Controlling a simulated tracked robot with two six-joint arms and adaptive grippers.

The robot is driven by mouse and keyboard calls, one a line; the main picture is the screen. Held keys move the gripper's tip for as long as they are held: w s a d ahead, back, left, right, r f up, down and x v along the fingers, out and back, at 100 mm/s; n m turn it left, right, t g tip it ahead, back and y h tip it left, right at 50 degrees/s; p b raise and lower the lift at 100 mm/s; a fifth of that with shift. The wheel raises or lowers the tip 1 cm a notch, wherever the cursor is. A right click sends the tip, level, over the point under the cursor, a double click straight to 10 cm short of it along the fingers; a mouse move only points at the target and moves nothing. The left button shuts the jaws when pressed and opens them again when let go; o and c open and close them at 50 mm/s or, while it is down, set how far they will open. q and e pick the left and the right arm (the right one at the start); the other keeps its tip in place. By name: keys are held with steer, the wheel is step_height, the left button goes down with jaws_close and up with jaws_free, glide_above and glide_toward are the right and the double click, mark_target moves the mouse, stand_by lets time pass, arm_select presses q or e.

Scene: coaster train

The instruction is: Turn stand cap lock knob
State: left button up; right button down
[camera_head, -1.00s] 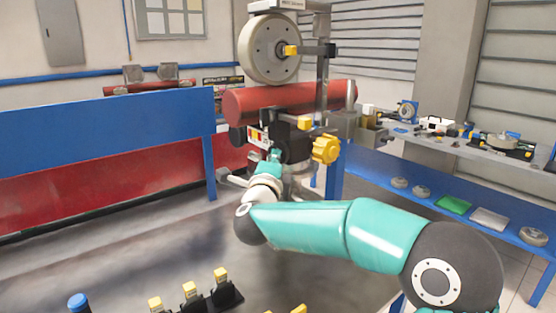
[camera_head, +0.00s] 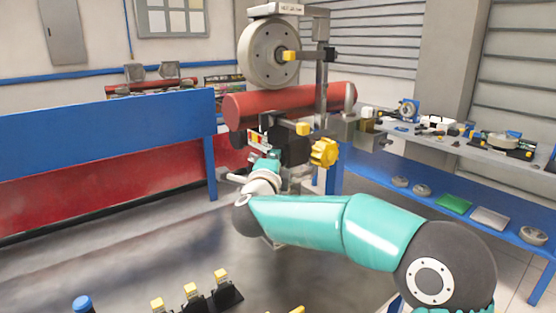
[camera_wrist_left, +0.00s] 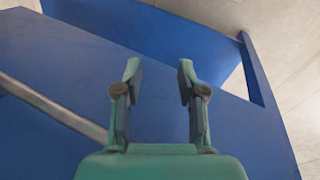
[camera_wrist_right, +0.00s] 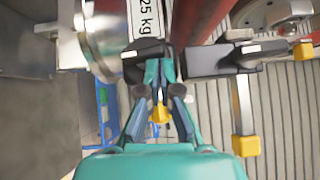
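A metal stand (camera_head: 321,75) rises at centre with a round grey wheel-like part and a red cylinder. It carries a large lobed yellow knob (camera_head: 324,152), a small yellow knob (camera_head: 303,129) and an upper yellow knob (camera_head: 290,55). I cannot tell which is the cap lock knob. My right gripper (camera_head: 266,158) is left of the lobed knob, by a black block. In the right wrist view its fingertips (camera_wrist_right: 160,75) are nearly together against a dark part; whether they pinch anything is unclear. A yellow piece (camera_wrist_right: 160,113) shows between the fingers. My left gripper (camera_wrist_left: 158,75) is open and empty.
A blue and red panel (camera_head: 110,140) stands at the left; a blue surface fills the left wrist view. A workbench (camera_head: 450,140) with tools and a lower shelf is at the right. Black pieces with yellow tops (camera_head: 193,292) lie at the front. Grey floor is open at lower left.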

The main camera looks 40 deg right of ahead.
steer(key=shift+w+a, duration=0.15)
steer(key=shift+a, duration=0.1)
steer(key=v, duration=1.1)
steer(key=shift+s, duration=0.45)
steer(key=shift+a+f, duration=0.1)
steer(key=shift+f, duration=0.1)
